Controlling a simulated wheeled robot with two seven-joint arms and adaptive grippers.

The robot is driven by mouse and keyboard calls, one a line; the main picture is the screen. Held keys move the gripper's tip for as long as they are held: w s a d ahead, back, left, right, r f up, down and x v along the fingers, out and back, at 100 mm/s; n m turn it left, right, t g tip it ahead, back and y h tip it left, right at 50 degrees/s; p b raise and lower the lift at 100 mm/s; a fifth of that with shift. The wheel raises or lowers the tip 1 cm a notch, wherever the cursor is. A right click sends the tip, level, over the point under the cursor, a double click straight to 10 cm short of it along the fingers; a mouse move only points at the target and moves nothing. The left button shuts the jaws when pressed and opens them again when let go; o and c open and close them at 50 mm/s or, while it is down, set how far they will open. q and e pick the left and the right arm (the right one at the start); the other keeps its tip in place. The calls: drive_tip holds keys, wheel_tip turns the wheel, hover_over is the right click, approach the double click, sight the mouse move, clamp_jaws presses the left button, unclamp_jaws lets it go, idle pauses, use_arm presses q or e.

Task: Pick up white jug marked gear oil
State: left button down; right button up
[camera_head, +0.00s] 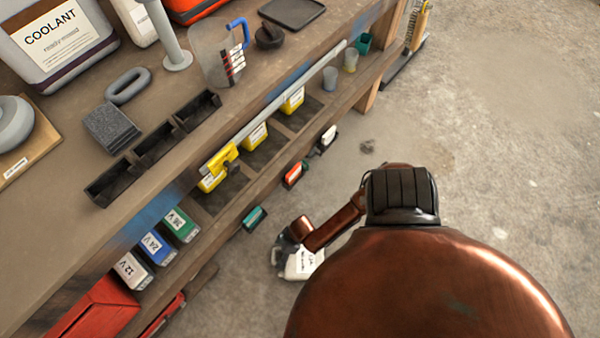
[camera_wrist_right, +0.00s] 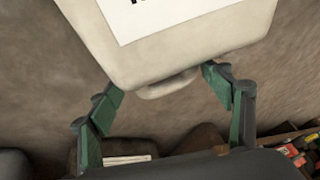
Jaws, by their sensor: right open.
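A white jug (camera_head: 305,264) with a white label stands low beside the shelf unit, in the middle of the head view. Its label print is too small to read there. In the right wrist view the jug (camera_wrist_right: 185,55) fills the top middle, pale, with part of a label and cut-off black letters. My right gripper (camera_head: 284,246) is right at the jug, partly hidden by its own arm. In the wrist view its green fingers (camera_wrist_right: 163,84) are spread, one on either side of the jug's near end; I cannot tell whether they touch it. My left gripper is out of view.
A wooden bench (camera_head: 180,98) runs diagonally at left, with a coolant jug (camera_head: 62,50), a measuring jug (camera_head: 212,55) and black trays (camera_head: 155,142). Its lower shelf holds yellow boxes (camera_head: 253,137) and coloured boxes (camera_head: 180,225). Concrete floor (camera_head: 510,110) at right is clear.

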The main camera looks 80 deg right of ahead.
drive_tip(key=shift+w, duration=0.1)
drive_tip(key=shift+c, duration=0.3)
drive_tip(key=c, duration=1.5)
